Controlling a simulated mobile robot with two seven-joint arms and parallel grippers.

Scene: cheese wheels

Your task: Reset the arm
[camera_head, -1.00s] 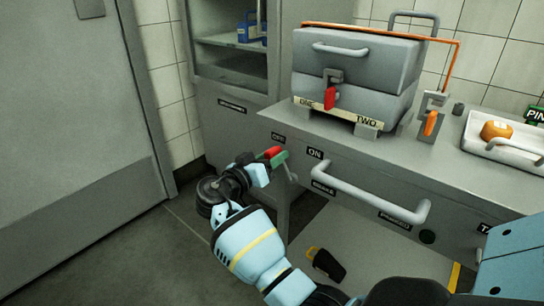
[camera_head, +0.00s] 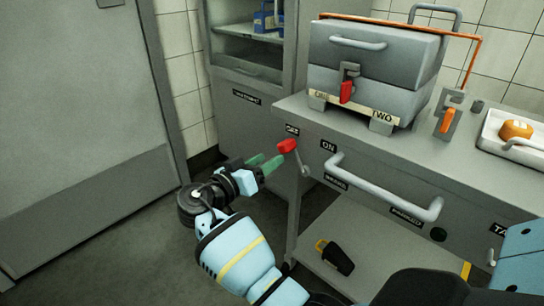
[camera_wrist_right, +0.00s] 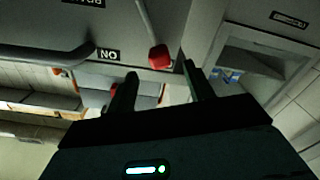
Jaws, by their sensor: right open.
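My right arm (camera_head: 240,255) reaches up from the bottom middle of the head view. Its gripper (camera_head: 269,160) has two dark green fingers, spread apart with nothing between them. They point at the red knob (camera_head: 287,145) of a lever on the counter front, and the tips are just left of and below it. In the wrist view, which looks upside down, the open fingers (camera_wrist_right: 160,72) stand either side of the red knob (camera_wrist_right: 159,57), which appears beyond the tips. My left gripper does not show.
The counter front has a long handle (camera_head: 385,190) right of the lever. A grey press box (camera_head: 370,65) with a red latch stands on top, with a tray (camera_head: 497,150) at right. A dark object (camera_head: 336,258) lies on the lower shelf. Open floor lies left.

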